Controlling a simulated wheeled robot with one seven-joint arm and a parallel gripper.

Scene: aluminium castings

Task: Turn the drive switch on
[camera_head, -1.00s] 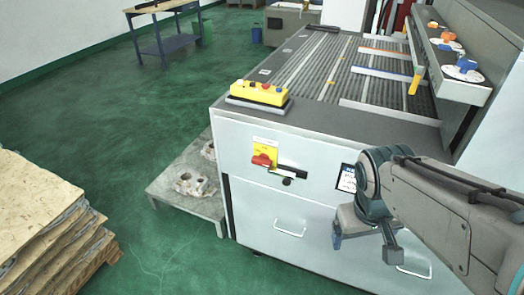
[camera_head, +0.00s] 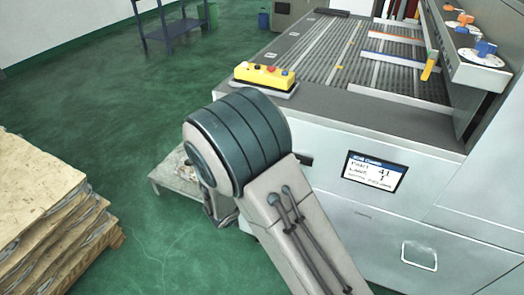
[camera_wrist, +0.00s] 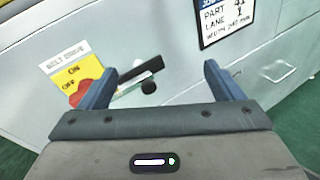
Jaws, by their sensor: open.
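The drive switch is a red knob (camera_wrist: 84,93) on a yellow plate (camera_wrist: 72,74) marked ON and OFF, under a "BELT DRIVE" label. In the wrist view it is at the left on the pale cabinet front, partly hidden by my left finger. Which way the knob points is hard to tell. My gripper (camera_wrist: 160,72) is open and empty, with its fingers spread before the panel to the right of the switch. In the head view my arm covers the switch and most of my gripper.
A screen (camera_head: 373,172) is on the cabinet front, with a drawer handle (camera_head: 419,256) below. A yellow button box (camera_head: 264,76) sits on the cabinet top. A low grey table (camera_head: 173,179) with castings is behind my arm; stacked sheets (camera_head: 45,205) stand left.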

